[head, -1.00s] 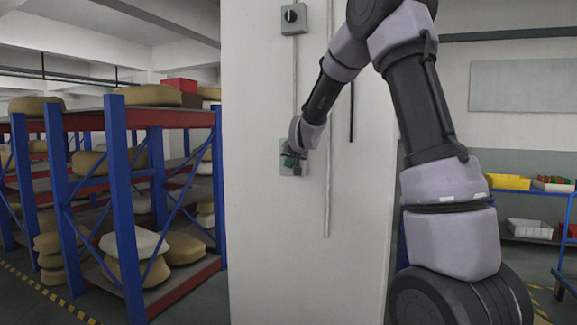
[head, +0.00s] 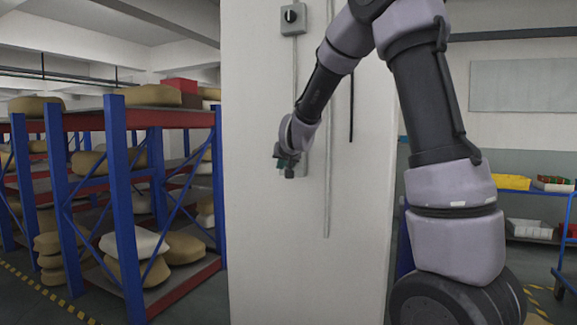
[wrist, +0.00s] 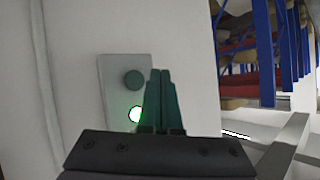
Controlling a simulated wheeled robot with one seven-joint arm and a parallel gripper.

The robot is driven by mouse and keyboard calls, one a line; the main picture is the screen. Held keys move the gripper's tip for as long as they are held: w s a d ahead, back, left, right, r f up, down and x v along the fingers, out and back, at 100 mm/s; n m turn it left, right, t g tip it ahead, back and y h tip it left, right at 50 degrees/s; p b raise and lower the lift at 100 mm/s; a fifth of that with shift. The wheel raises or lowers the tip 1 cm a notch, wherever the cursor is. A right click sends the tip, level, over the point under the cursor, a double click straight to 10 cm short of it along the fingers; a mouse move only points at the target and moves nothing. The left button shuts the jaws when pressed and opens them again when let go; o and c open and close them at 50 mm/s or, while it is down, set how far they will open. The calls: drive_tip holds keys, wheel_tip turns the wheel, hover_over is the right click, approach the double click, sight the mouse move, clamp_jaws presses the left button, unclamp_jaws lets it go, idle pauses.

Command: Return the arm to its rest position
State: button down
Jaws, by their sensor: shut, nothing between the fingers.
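My gripper (head: 284,162) is in front of the white pillar, at the height of a small grey control box that it mostly hides in the head view. In the wrist view my gripper (wrist: 160,75) has its two dark green fingers together, with nothing between them. The control box (wrist: 115,70) is on the pillar just left of the fingers. It has a dark green round button (wrist: 134,79) and, below it, a bright lit one (wrist: 135,114) with a green rim. The fingers partly overlap the box in the picture, and I cannot tell the exact gap.
The pillar (head: 260,230) stands close ahead. A grey switch box (head: 293,18) with a black knob is higher on it, with conduits nearby. A blue and red rack (head: 130,220) holding sacks is on the left. A blue shelf cart (head: 540,193) with bins is at right.

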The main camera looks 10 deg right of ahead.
drive_tip(key=shift+s, duration=0.15)
drive_tip(key=s+d+r+g+y, duration=0.1)
drive_tip(key=s+d+r+y, duration=0.1)
drive_tip(key=s+r, duration=0.5)
drive_tip(key=s+d+f+m+g, duration=0.1)
drive_tip(key=s+d+g, duration=0.1)
drive_tip(key=s, duration=1.3)
drive_tip(key=s+d+f+g, duration=0.2)
drive_tip(key=s, duration=1.3)
drive_tip(key=shift+s+d+f+m, duration=0.2)
drive_tip(key=shift+d+m, duration=0.2)
